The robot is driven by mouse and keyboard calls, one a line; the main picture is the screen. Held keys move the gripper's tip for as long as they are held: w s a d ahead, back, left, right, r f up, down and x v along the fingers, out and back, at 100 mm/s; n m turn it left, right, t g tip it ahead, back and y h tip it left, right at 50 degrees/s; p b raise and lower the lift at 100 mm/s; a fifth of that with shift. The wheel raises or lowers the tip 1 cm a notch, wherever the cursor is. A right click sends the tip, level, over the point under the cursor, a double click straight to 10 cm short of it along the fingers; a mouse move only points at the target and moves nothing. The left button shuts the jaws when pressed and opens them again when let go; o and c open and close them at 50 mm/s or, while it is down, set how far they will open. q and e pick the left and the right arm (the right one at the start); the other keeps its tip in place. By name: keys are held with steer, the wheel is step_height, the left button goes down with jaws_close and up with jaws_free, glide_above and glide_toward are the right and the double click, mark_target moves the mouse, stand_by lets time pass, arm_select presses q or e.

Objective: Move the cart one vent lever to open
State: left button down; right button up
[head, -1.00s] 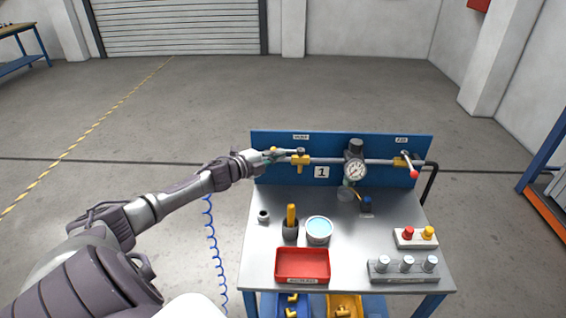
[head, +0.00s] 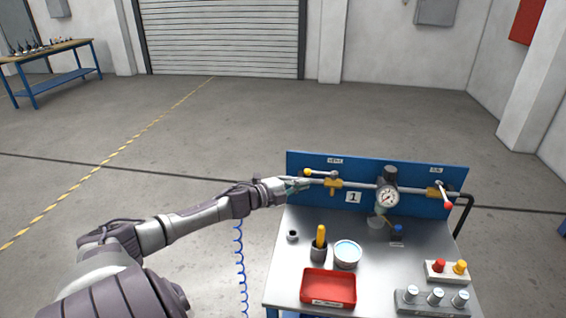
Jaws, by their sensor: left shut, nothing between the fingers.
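The vent lever, a grey bar with a yellow knob (head: 307,172), sits on a brass valve (head: 333,184) under the left label of the blue panel. The lever points left, roughly along the grey pipe. The label on the panel is too small to read surely; the cart carries a plate with the number 1 (head: 353,197). My left gripper (head: 306,184) is shut and empty, just below the knob in the picture, left of the valve. I cannot tell whether it touches the lever or pipe. My right gripper is out of view.
A pressure gauge (head: 387,197) and a second valve lever with a red knob (head: 448,205) are farther right. The cart top holds a red tray (head: 328,288), a bowl (head: 347,254), a dark cup (head: 319,252) and a button box (head: 447,271). Open floor lies left.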

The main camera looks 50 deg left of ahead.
arm_select(q)
steer(key=s+r, duration=0.1)
steer(key=s, duration=0.6)
steer(key=shift+r, duration=0.25)
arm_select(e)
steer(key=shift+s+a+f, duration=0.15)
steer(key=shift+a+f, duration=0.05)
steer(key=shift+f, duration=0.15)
arm_select(q)
steer(key=shift+a+f, duration=0.1)
steer(key=shift+a, duration=0.05)
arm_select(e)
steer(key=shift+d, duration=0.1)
